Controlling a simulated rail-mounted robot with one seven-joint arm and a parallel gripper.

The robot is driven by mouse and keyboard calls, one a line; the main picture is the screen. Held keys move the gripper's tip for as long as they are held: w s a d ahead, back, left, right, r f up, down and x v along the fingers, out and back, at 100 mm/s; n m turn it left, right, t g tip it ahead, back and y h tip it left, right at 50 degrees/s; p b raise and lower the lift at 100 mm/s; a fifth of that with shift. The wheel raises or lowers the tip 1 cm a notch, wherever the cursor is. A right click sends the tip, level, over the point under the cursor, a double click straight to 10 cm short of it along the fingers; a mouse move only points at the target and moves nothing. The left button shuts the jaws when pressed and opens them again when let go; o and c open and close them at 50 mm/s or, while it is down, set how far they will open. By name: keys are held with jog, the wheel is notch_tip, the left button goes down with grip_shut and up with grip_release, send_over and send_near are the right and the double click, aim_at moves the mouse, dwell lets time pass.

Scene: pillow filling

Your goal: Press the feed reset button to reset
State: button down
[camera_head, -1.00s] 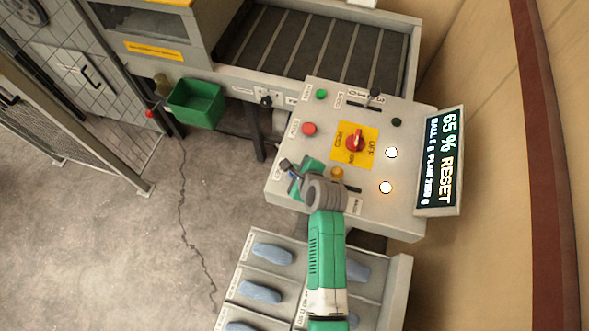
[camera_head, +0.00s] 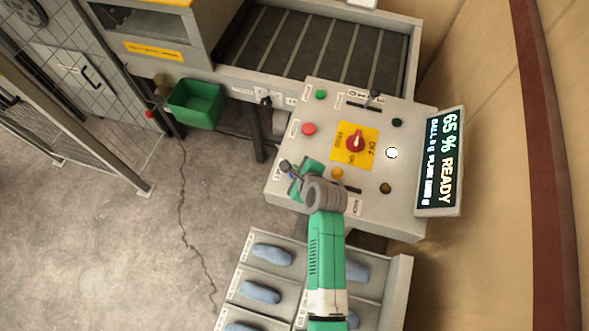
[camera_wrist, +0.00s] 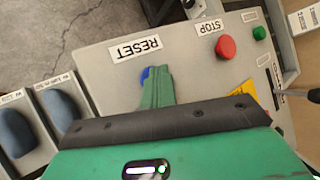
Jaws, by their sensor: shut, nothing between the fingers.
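The control panel (camera_head: 400,215) has a label reading RESET (camera_wrist: 135,48) in the wrist view. The blue reset button (camera_wrist: 145,73) shows just beside that label, mostly hidden by my fingers. My gripper (camera_wrist: 157,72) is shut with nothing between its fingers, and its tips are at the blue button; I cannot tell whether they press it. In the head view my gripper (camera_head: 290,176) is over the panel's left corner. The display (camera_head: 440,162) reads 65 % READY.
On the panel are a red stop button (camera_head: 308,129), a green button (camera_head: 321,94), a red rotary switch on a yellow plate (camera_head: 345,157), an orange button (camera_head: 337,173) and a lit white lamp (camera_head: 391,153). A bin with blue pillows (camera_head: 272,254) stands below.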

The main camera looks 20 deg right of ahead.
jog(key=shift+r+p, duration=0.75)
jog(key=shift+r, duration=0.05)
notch_tip(320, 180, up, 5)
jog(key=p, duration=0.5)
jog(key=shift+r, duration=0.15)
dwell(0.3)
